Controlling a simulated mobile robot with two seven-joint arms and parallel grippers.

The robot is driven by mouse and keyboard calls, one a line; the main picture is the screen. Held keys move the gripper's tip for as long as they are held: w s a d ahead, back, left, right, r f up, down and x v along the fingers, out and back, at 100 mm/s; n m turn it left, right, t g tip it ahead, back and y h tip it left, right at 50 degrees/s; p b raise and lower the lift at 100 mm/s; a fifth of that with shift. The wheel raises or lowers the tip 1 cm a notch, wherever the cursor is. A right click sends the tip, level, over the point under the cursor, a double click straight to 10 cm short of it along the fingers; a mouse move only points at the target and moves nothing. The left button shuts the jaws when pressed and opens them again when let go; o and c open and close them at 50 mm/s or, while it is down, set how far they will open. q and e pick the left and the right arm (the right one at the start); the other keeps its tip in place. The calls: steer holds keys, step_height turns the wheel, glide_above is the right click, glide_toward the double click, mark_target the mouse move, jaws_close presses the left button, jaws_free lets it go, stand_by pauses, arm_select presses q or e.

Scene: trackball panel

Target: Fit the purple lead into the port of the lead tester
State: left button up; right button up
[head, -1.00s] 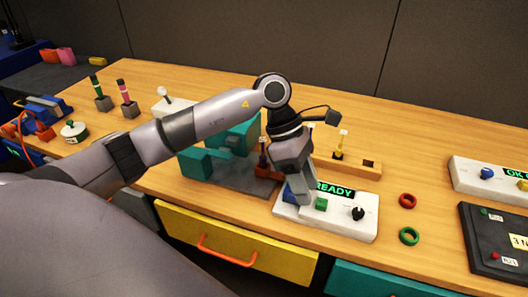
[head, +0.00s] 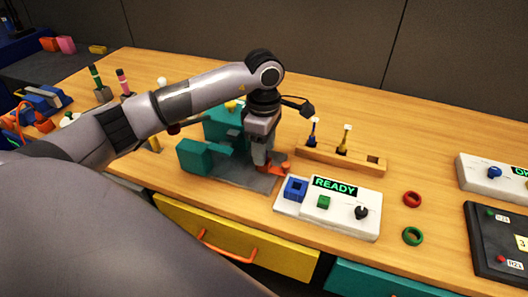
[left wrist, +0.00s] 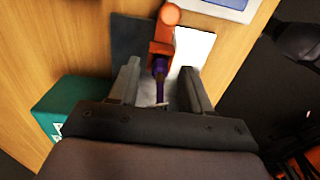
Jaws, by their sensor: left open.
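The purple lead (left wrist: 159,68) stands at an orange clamp (left wrist: 163,35) in the left wrist view, between my left gripper's fingers. My left gripper (left wrist: 159,74) is open, with a finger on each side of the lead; I cannot tell whether either touches it. In the head view the left gripper (head: 262,163) is low over the grey plate by the orange clamp (head: 272,168), hiding the lead. The white tester box (head: 345,222) with a lit READY display is just right of it. Its blue port block (head: 296,189) has a dark square opening. My right gripper is not in view.
A teal fixture (head: 194,157) stands left of the gripper. A wooden rack (head: 320,158) with a blue and a yellow lead is behind the tester. Red (head: 412,199) and green (head: 412,236) rings lie to its right. A white box (head: 480,178) and dark panel (head: 490,245) are farther right.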

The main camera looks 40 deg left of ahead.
arm_select(q)
steer(key=shift+f, duration=0.2)
jaws_close()
